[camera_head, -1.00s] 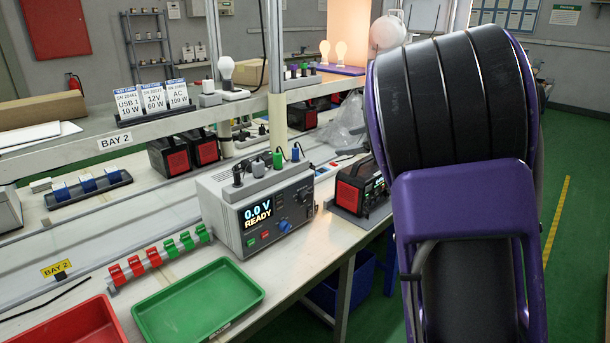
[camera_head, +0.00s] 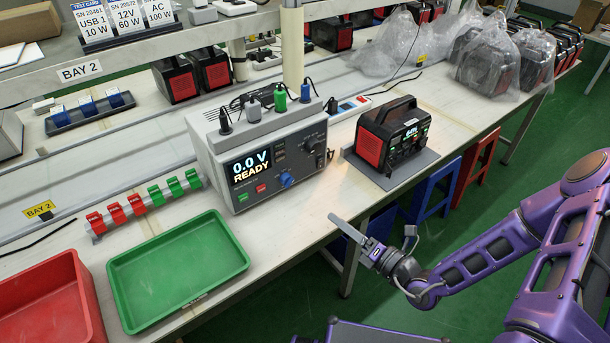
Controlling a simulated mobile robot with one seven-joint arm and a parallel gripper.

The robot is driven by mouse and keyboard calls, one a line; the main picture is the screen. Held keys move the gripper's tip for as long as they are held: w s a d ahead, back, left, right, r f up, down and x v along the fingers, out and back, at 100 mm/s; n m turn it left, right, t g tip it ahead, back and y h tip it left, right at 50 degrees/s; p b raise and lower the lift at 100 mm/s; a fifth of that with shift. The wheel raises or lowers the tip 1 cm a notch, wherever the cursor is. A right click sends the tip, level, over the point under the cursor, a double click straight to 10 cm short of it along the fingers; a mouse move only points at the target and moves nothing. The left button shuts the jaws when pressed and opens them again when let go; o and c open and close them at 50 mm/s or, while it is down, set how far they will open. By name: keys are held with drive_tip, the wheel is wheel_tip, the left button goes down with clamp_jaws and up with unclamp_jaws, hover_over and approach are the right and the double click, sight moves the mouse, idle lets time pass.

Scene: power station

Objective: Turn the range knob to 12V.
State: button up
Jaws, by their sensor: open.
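A grey tester box (camera_head: 255,150) stands on the bench, its dark front panel showing "0.0 V READY" on a display (camera_head: 249,166). A blue knob (camera_head: 286,179) sits low on the panel, right of a green and a red button. A dark knob (camera_head: 308,144) sits at the upper right of the panel. The labels are too small to read, so I cannot tell which is the range knob or its setting. My gripper (camera_head: 371,226) is open and empty, in front of the bench edge, right of and apart from the panel.
A red-and-black power unit (camera_head: 390,135) stands right of the tester. A green tray (camera_head: 180,270), a red tray (camera_head: 50,300) and a row of red and green clips (camera_head: 145,202) lie left. Dark, grey, green and blue plugs stand on the tester. Floor before the bench is open.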

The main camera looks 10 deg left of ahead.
sight(291, 184)
drive_tip(key=b+x, duration=0.1)
drive_tip(key=x, duration=1.6)
drive_tip(key=shift+w+a+r, duration=0.1)
drive_tip(key=shift+w+a, duration=0.05)
drive_tip(key=shift+a, duration=0.05)
clamp_jaws()
